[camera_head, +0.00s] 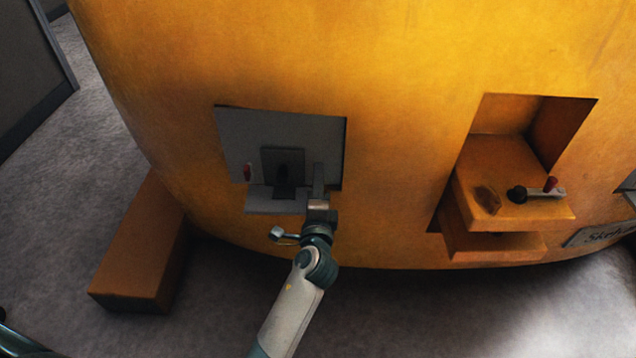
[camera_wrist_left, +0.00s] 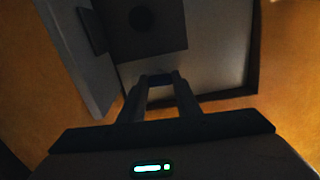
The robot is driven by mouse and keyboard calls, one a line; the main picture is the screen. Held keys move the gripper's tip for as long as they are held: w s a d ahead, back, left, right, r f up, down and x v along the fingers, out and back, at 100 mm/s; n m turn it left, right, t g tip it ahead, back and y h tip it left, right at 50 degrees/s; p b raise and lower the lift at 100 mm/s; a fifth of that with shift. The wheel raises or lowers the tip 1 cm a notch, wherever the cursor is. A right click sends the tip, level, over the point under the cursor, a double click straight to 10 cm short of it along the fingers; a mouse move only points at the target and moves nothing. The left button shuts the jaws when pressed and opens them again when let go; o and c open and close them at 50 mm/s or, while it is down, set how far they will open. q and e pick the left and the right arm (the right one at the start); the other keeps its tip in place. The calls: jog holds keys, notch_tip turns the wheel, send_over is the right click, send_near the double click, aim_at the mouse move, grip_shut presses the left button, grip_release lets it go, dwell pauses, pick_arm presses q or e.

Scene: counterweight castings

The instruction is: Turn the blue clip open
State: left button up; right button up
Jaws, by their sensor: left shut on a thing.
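My left gripper (camera_head: 318,190) reaches up to the right part of a grey recessed panel in the yellow casting. In the left wrist view the fingers (camera_wrist_left: 158,88) are shut on a small dark blue piece, which looks like the blue clip (camera_wrist_left: 158,77). The clip sits between the fingertips in front of the grey panel. Its shape and how far it is turned are hard to tell in the dim light. In the head view I cannot make the clip out at the gripper. My right gripper is not in view.
An orange block (camera_head: 135,255) stands at left.

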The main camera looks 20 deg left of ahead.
pick_arm(q)
jog(key=shift+n, duration=0.4)
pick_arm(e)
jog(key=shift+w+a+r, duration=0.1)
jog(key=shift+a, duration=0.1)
pick_arm(q)
jog(key=o, duration=1)
jog(key=shift+o, duration=0.2)
